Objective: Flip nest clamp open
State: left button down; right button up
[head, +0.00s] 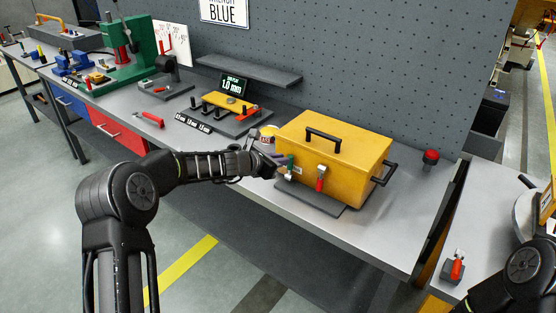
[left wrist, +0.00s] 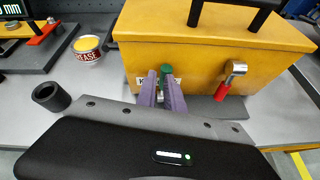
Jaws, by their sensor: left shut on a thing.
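A yellow box (head: 335,158) with a black top handle stands on a dark base plate at the bench front; it also fills the top of the left wrist view (left wrist: 215,45). Its front carries a green-handled clamp (left wrist: 167,71) on the left and a red-handled clamp (head: 320,180) on the right. The red-handled one also shows in the left wrist view (left wrist: 223,89). My left gripper (head: 278,161) is at the box's left front, its purple fingers (left wrist: 161,88) shut on the green handle and partly hiding it. I cannot tell which clamp is the nest clamp. My right gripper is out of view.
A grease can (head: 267,138) stands just left of the box. Further left are a gauge fixture (head: 232,103) with a display and a green press (head: 130,55). A grey shelf (head: 248,68) hangs behind. A red button (head: 430,158) is right of the box, with clear bench around it.

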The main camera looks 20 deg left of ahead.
pick_arm(q)
jog(key=shift+w+d+r, duration=0.15)
jog(key=shift+d+r, duration=0.2)
jog(key=shift+r, duration=0.15)
jog(key=shift+w+d+r, duration=0.15)
jog(key=shift+d+r, duration=0.15)
jog(key=shift+r, duration=0.2)
jog(key=shift+r+p, duration=0.6)
jog(key=shift+p, duration=0.1)
jog(key=r+p, duration=0.3)
jog(key=shift+s+a+r+p, duration=0.25)
jog(key=shift+p, duration=0.05)
jog(key=s+a+r, duration=0.1)
jog(key=s+a+r+p, duration=0.1)
jog(key=r, duration=0.1)
